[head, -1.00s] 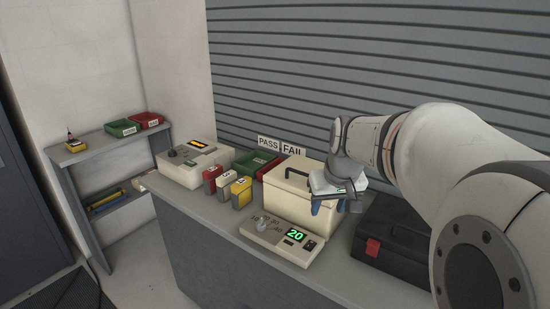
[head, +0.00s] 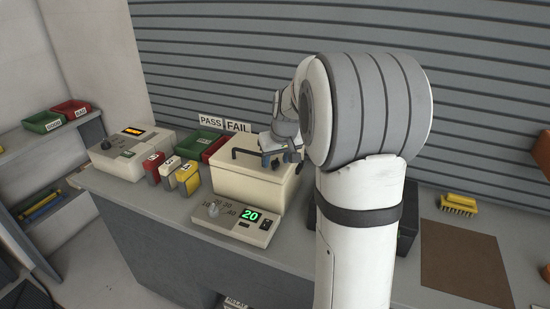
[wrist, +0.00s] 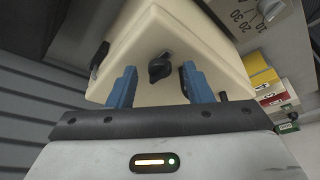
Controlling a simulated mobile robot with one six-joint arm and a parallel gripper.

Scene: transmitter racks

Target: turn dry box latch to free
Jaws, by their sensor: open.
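The cream dry box (head: 262,185) stands on the bench in the head view, with a dark handle on its lid. In the wrist view the box (wrist: 200,62) fills the upper middle, and its black latch knob (wrist: 160,68) shows on the face toward me. My gripper (wrist: 156,84) is open, with its two blue fingers on either side of the latch and apart from it. In the head view my gripper (head: 282,160) is by the right side of the box, and the latch is hidden there.
A control unit (head: 236,223) reading 20 sits in front of the box. Several red, white and yellow blocks (head: 172,171) stand left of it. Green and red trays (head: 205,147) lie behind. A dark case (head: 408,225) is partly hidden behind my arm. A yellow brush (head: 458,203) lies at right.

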